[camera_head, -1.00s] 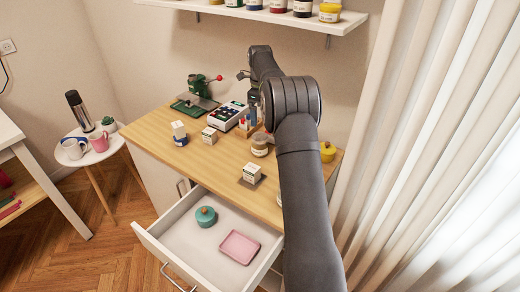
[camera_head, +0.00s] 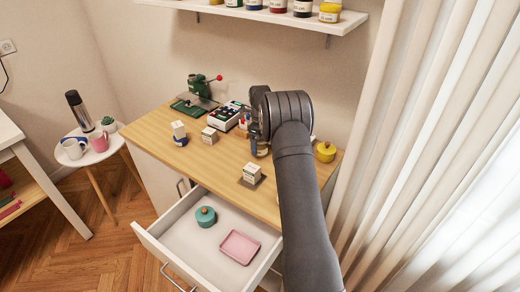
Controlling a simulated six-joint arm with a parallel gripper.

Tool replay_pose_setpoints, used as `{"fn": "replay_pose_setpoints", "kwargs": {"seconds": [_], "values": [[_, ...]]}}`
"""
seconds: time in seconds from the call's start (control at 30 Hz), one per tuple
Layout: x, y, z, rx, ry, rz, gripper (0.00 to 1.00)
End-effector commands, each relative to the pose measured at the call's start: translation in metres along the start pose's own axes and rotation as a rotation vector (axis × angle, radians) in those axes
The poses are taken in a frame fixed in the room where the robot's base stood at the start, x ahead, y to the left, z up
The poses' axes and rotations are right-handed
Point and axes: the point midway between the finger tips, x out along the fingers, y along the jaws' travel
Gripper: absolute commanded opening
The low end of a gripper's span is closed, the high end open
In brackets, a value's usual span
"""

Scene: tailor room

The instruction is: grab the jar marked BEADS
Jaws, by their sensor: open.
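A small jar (camera_head: 262,152) with a pale label stands on the wooden top of the cabinet (camera_head: 215,170), mostly hidden now behind my gripper and arm. Its lettering is too small to read, so I cannot tell if it says BEADS. My gripper (camera_head: 256,143) points down at this jar, jaws open. I cannot tell whether the fingers are around it or just beside it. Several other labelled jars (camera_head: 303,8) stand on the wall shelf; their labels are not legible either.
Small boxes (camera_head: 209,135) (camera_head: 251,173), a white device (camera_head: 226,116), a green press (camera_head: 198,92) and a yellow pot (camera_head: 325,152) share the top. The open drawer (camera_head: 190,236) holds a teal pot (camera_head: 205,216) and pink tray (camera_head: 239,247). Curtains hang at right.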

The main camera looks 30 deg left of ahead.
Motion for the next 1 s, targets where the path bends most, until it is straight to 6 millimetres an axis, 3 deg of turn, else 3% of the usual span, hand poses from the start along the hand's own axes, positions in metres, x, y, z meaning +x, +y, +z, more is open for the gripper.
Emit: {"fn": "replay_pose_setpoints", "kwargs": {"seconds": [0.23,0.5,0.8,1.0], "values": [[0.004,0.000,0.000,0.000,-0.001,-0.001,0.89],[0.004,0.000,0.000,0.000,-0.001,-0.001,0.36],[0.001,0.000,0.000,0.000,-0.002,-0.002,0.35],[-0.017,-0.001,0.000,0.000,-0.001,-0.003,0.35]]}}
